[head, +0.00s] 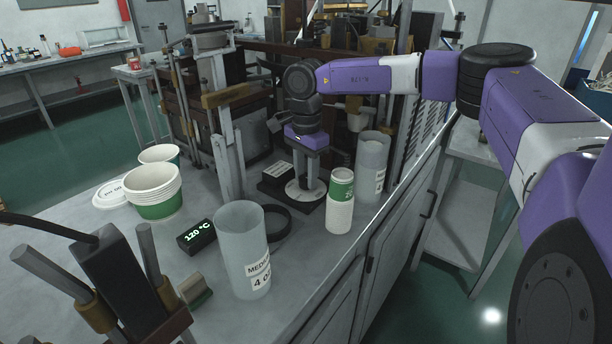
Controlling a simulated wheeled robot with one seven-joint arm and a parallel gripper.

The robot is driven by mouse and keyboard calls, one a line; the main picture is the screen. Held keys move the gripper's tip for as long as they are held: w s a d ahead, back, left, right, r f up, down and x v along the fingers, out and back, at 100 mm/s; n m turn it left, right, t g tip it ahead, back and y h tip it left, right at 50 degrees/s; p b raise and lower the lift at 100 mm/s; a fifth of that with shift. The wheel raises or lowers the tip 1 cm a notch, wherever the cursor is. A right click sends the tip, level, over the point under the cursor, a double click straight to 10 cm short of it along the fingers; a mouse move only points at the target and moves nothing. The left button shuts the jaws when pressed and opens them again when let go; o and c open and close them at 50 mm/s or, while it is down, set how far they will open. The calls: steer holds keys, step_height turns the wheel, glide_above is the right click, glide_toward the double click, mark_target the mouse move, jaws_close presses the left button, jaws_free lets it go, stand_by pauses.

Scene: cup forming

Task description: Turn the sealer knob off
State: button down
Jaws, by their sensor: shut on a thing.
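My gripper (308,176) points straight down in the middle of the bench. Its fingers are shut around the sealer knob, just above a pale round dial plate (294,191) on a dark base. The knob itself is mostly hidden between and behind the fingers, so I cannot tell which way it is turned. A small dark block with a white label (278,171) stands just left of the dial; its text is too small to read.
Right of the dial stand a green-and-white cup stack (340,200) and a translucent cylinder (373,160). A larger cylinder (242,250), a "120 °C" display (197,237) and paper cups (153,192) stand nearer left. Forming machinery (205,95) rises behind.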

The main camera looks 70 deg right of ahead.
mark_target(305, 178)
steer(key=shift+w+r, duration=0.1)
stand_by(0.4)
steer(key=c, duration=1)
jaws_free()
steer(key=shift+o, duration=0.2)
step_height(305, 178, up, 8)
steer(key=shift+f+b, duration=0.15)
steer(key=shift+b, duration=0.25)
